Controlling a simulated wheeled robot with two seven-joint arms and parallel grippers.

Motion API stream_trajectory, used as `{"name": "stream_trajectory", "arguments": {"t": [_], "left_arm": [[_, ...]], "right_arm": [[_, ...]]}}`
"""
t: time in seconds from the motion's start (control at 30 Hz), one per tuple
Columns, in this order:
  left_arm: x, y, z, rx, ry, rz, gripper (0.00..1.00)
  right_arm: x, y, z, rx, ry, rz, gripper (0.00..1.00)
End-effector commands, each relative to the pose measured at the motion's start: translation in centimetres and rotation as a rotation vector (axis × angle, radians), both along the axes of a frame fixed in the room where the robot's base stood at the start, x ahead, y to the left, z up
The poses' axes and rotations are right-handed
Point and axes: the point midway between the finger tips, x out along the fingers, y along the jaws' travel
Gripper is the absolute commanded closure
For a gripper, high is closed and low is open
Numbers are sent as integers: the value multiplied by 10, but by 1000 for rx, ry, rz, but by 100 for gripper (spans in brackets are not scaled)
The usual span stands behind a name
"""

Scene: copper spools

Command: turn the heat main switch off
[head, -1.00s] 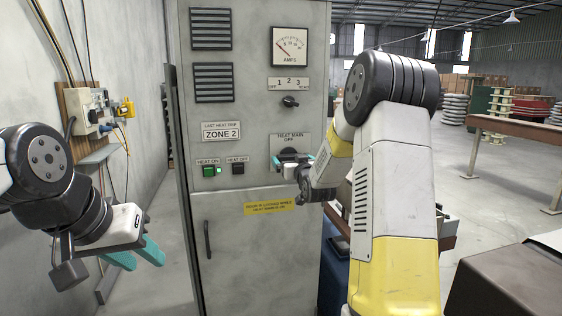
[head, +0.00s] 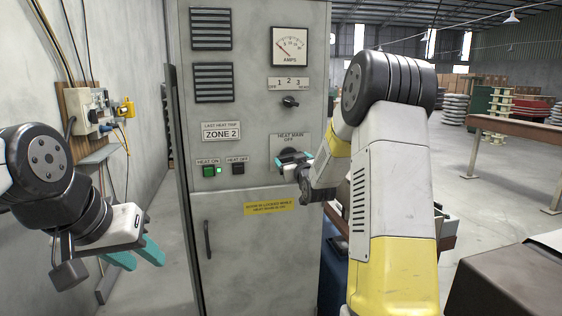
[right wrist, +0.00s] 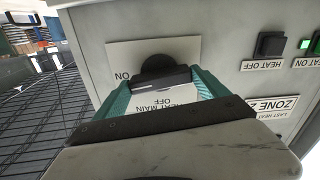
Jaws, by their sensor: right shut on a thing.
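The heat main switch is a black rotary switch (head: 288,154) on a pale plate marked HEAT MAIN OFF, on the grey cabinet front. My right gripper (head: 292,161) is at the switch, its teal fingers shut on the black handle. In the right wrist view the handle (right wrist: 158,80) lies crosswise between the fingertips, with the round black base (right wrist: 165,64) behind it. The ON mark is beside it and OFF shows between the fingers. The handle's exact angle is hard to tell. My left gripper (head: 137,256) is open and empty, low at the left, away from the cabinet.
The grey cabinet (head: 260,230) also carries a green HEAT ON button (head: 208,171) with a lit green spot, a black HEAT OFF button (head: 238,168), a selector knob (head: 290,102) and an AMPS meter (head: 290,46). A yellow notice (head: 269,208) is below the switch.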

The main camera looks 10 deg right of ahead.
Motion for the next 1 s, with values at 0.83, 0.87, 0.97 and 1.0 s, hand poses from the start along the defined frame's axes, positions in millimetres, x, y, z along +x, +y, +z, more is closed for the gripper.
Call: {"name": "stream_trajectory", "arguments": {"t": [0.83, 0.87, 0.97, 1.0], "left_arm": [[0, 0, 0, 0, 0, 0, 64], [0, 0, 0, 0, 0, 0, 64], [0, 0, 0, 0, 0, 0, 64], [0, 0, 0, 0, 0, 0, 64]], "right_arm": [[0, 1, 0, -787, -27, 2, 57], [0, 1, 0, -816, -28, 1, 57], [0, 1, -1, -909, -31, 2, 57], [0, 1, -1, -947, -32, 2, 57]]}}
